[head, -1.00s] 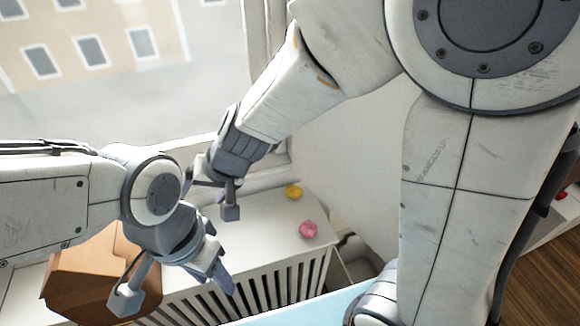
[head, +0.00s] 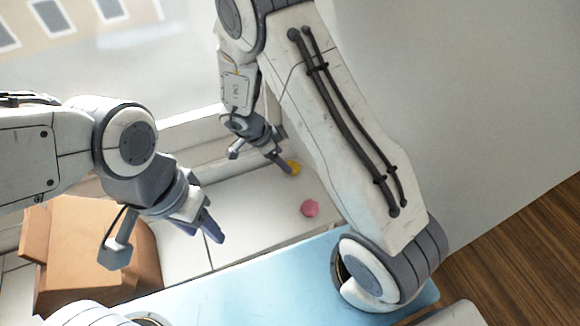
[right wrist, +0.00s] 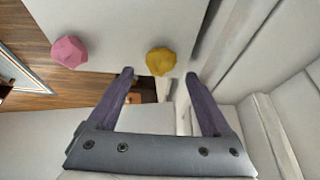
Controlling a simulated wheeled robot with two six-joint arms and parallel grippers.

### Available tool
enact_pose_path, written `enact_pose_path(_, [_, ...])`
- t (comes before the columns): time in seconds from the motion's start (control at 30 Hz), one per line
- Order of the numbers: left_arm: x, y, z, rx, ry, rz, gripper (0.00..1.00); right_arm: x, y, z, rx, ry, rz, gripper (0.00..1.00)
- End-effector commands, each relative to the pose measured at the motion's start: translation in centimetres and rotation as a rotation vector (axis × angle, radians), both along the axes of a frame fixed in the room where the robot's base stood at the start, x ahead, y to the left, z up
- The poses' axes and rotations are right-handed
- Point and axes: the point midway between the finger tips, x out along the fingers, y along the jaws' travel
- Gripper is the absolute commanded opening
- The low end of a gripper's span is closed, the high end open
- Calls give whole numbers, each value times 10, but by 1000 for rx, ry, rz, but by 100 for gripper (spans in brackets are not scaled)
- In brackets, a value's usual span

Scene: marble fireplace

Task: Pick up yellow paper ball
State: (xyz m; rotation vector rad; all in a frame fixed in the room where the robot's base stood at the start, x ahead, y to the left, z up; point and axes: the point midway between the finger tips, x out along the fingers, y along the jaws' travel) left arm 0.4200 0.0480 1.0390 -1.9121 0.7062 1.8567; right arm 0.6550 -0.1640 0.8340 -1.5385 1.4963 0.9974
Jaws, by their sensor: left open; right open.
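The yellow paper ball (head: 293,168) lies on the white ledge near the window, partly hidden by my right gripper in the head view. In the right wrist view the yellow paper ball (right wrist: 160,61) shows just beyond the fingertips, between their lines, a little apart from them. My right gripper (right wrist: 158,80) is open and empty; in the head view it (head: 262,160) is beside the ball, to its left. My left gripper (head: 168,243) is open and empty, above the ledge near the cardboard box.
A pink paper ball (head: 310,209) lies on the white ledge (head: 250,215) nearer the front; it also shows in the right wrist view (right wrist: 69,51). An open cardboard box (head: 70,245) stands at left. A light blue surface (head: 270,280) is in front. A wall rises at right.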

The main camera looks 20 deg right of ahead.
Motion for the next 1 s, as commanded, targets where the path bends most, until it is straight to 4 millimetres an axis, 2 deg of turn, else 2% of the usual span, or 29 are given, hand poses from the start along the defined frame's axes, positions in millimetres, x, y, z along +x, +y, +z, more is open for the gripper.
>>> enact_pose_path(0.03, [0,0,-2,0,0,0,50,-1,-4,-7,-1,3,-1,84])
enact_pose_path(0.23, [0,0,-4,0,0,0,50,0,-9,-21,0,1,1,84])
enact_pose_path(0.5, [0,0,-12,0,0,0,50,0,-22,-56,1,1,2,84])
enact_pose_path(0.8, [0,0,-12,0,0,0,50,1,-23,-60,2,-2,5,84])
enact_pose_path(0.87, [0,0,-12,0,0,0,50,1,-23,-60,2,-2,5,65])
enact_pose_path(0.9, [0,0,-12,0,0,0,50,1,-23,-60,2,-2,5,49])
enact_pose_path(1.0, [0,0,-12,0,0,0,50,1,-23,-60,2,-2,5,14])
